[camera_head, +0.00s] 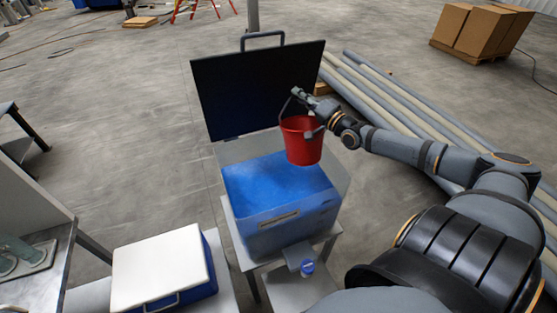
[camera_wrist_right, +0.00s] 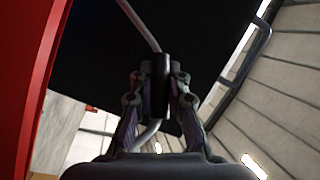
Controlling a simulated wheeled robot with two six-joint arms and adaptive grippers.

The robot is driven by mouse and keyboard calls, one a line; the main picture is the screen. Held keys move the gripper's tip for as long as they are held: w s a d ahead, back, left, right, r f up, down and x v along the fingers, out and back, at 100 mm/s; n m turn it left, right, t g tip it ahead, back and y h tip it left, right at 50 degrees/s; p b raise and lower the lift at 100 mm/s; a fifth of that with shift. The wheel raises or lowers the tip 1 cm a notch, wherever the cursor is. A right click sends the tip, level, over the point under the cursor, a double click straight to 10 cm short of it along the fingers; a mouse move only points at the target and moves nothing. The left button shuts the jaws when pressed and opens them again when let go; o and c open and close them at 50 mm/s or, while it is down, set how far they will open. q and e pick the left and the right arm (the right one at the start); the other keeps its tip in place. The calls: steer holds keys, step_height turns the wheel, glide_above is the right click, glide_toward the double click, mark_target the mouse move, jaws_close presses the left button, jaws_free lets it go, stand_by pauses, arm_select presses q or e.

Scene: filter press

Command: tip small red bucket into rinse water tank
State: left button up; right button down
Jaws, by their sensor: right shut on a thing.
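The small red bucket (camera_head: 302,146) hangs in the head view over the back right part of the rinse water tank (camera_head: 285,238). It looks close to upright, and its inside is mostly hidden. My right gripper (camera_head: 300,94) is shut on the bucket's handle above the rim. In the right wrist view the fingers (camera_wrist_right: 160,95) close around the black grip of the wire handle, and the bucket's red wall (camera_wrist_right: 40,70) fills the left edge. The tank holds blue water (camera_head: 265,187), and its black lid (camera_head: 255,88) stands open behind. My left gripper is not in view.
A blue box with a white lid (camera_head: 160,266) stands at the lower left, near a metal bench (camera_head: 40,285). A blue-capped item (camera_head: 307,267) is at the tank's front. Long pipes (camera_head: 400,110) lie right of the tank. Cardboard boxes (camera_head: 485,30) stand farther back.

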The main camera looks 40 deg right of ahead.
steer(key=d+r+m+h, duration=0.1)
steer(key=d+m, duration=0.3)
steer(key=d, duration=0.2)
steer(key=shift+w+d+m+h+b, duration=0.2)
steer(key=shift+d+m+h+b, duration=0.1)
steer(key=shift+d+m+b, duration=0.1)
steer(key=shift+a+r, duration=0.1)
steer(key=shift+s, duration=0.1)
stand_by(0.5)
